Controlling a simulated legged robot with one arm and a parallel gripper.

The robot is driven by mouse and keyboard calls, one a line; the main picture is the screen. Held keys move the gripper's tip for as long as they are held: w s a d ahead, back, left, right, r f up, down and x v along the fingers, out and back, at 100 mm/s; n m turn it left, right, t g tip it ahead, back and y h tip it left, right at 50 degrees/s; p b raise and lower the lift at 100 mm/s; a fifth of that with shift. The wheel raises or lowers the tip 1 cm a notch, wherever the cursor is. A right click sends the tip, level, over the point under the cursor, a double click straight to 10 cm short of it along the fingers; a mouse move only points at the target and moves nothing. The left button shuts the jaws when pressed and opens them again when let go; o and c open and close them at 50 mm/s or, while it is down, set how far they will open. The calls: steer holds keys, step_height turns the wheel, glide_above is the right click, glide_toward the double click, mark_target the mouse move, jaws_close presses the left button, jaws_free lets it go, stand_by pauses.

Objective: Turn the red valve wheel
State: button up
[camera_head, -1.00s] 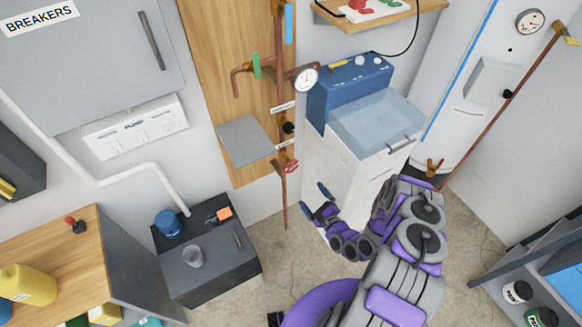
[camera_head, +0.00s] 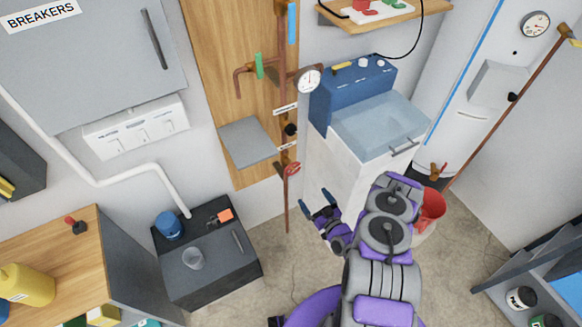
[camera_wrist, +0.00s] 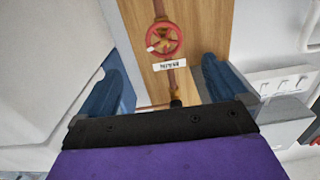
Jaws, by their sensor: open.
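The red valve wheel (camera_head: 292,169) is small and spoked. It sits on a vertical copper pipe (camera_head: 286,205) at the lower right edge of the wooden board. In the wrist view the wheel (camera_wrist: 163,39) shows at the top, above an upside-down label (camera_wrist: 170,64). My gripper (camera_head: 317,200) is open and empty, below and to the right of the wheel in the head view and apart from it. In the wrist view the blue fingers of my gripper (camera_wrist: 163,75) stand wide apart, with the wheel beyond them and roughly centred between them.
A white washer-like cabinet (camera_head: 338,172) with a blue panel stands right of the pipe. A grey flap (camera_head: 248,142) juts out left of it. A dark box (camera_head: 210,265) stands on the floor at lower left. A red bucket (camera_head: 433,205) is right of my arm.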

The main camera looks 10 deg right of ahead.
mark_target(294, 170)
steer(key=w+a+n+b, duration=0.2)
steer(key=w+n, duration=0.1)
steer(key=w, duration=0.2)
steer(key=w+a+n+b, duration=0.2)
steer(key=w+n+b, duration=0.1)
steer(key=w, duration=0.3)
steer(key=w+a+r+n+b, duration=0.1)
steer(key=w+a+n+b, duration=0.1)
steer(key=w+n, duration=0.2)
steer(key=shift+w+b, duration=0.35)
steer(key=shift+w, duration=0.45)
steer(key=shift+f, duration=0.1)
steer(key=c, duration=0.9)
